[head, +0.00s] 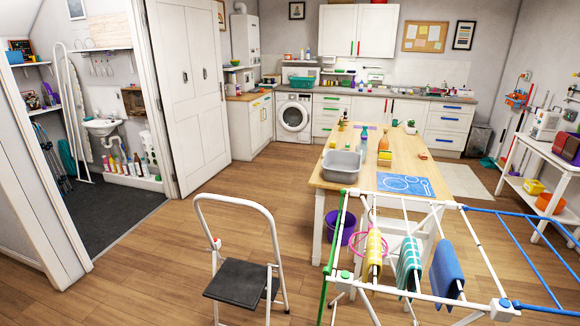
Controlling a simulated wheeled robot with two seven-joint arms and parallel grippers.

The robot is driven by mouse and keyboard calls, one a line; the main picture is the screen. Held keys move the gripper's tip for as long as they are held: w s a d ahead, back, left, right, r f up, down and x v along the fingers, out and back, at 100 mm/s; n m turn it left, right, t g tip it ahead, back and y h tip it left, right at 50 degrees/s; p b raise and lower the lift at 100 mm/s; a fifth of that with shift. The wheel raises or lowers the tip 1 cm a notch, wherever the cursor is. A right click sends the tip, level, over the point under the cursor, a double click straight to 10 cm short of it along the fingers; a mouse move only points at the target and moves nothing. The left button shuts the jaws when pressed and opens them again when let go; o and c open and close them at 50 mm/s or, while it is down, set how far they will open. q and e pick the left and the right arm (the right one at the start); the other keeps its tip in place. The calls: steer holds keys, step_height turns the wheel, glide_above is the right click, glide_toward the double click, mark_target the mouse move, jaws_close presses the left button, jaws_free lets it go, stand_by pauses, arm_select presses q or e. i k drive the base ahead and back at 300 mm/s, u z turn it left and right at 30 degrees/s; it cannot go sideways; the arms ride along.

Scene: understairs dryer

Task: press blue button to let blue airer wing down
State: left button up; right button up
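The white clothes airer (440,292) stands at the lower right, close to the camera. Its blue wing (535,267) stretches out to the right, roughly level with the top, and runs out of the picture. A blue button (505,303) sits on the white joint at the near right corner. The green wing (333,245) is at the left end and appears to hang down, with a green button (345,274) on the near left corner. A yellow cloth (374,257), a striped teal cloth (409,262) and a blue cloth (447,270) hang on the middle rails. Neither gripper shows.
A step stool (240,283) stands left of the airer. A wooden table (335,177) with a grey tub (342,165) is behind it, with a purple bucket (340,228) below. A white shelf unit (563,160) stands at right. Open floor (150,275) lies at left.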

mark_target(503, 303)
steer(key=z, duration=1.8)
